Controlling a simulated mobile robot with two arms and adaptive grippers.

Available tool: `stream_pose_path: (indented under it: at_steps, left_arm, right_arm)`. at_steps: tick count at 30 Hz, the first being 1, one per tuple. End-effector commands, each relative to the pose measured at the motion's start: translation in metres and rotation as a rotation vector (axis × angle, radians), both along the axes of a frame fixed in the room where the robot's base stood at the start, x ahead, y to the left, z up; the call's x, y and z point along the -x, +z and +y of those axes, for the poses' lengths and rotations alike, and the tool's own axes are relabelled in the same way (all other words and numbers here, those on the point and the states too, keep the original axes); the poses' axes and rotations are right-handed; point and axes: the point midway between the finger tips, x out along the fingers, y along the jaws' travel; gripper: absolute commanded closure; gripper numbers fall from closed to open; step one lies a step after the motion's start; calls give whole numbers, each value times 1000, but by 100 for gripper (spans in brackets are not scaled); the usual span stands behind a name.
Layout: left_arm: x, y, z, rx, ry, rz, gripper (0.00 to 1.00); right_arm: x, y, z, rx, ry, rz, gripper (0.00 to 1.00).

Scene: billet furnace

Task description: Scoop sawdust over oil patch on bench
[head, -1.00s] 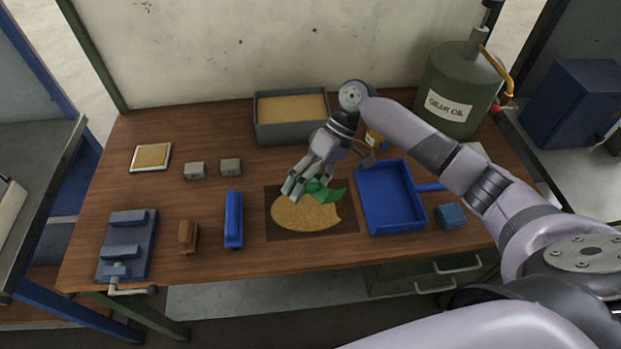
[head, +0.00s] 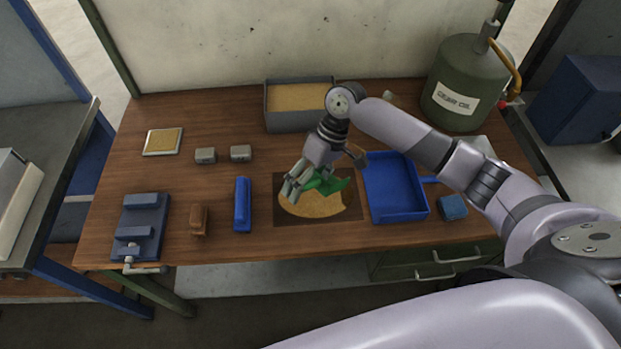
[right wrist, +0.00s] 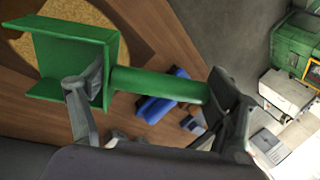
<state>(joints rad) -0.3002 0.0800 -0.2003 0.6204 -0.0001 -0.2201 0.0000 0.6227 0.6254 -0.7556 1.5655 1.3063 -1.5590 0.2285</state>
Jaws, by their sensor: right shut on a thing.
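My right gripper (head: 297,187) is shut on the green scoop (head: 328,186). In the right wrist view the scoop (right wrist: 75,60) shows its open pan and its round handle between my fingers (right wrist: 155,95). The pan looks empty there. The scoop is over the sawdust (head: 318,205), a tan layer lying on the dark oil patch (head: 287,218) on the bench (head: 160,220). Dark patch shows around the sawdust, and a notch shows at its right edge. The grey sawdust bin (head: 297,120) stands at the back with sawdust inside. My left gripper is not in view.
A blue dustpan (head: 398,215) lies right of the patch, with a blue block (head: 453,207) beside it. A blue brush (head: 243,205), a brown brush (head: 198,219) and a vise (head: 140,222) are on the left. A gear oil can (head: 465,85) stands back right.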

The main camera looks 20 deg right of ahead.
Motion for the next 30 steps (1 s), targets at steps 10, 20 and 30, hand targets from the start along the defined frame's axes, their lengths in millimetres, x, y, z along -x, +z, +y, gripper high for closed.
stream_pose_path:
  at_steps: [10,20,30]
  left_arm:
    - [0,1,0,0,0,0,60]
    - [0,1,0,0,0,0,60]
    - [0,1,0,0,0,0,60]
  right_arm:
    - [3,-5,9,95,4,-41,54]
    - [5,-12,15,194,3,-80,54]
    - [8,-19,22,336,3,-136,54]
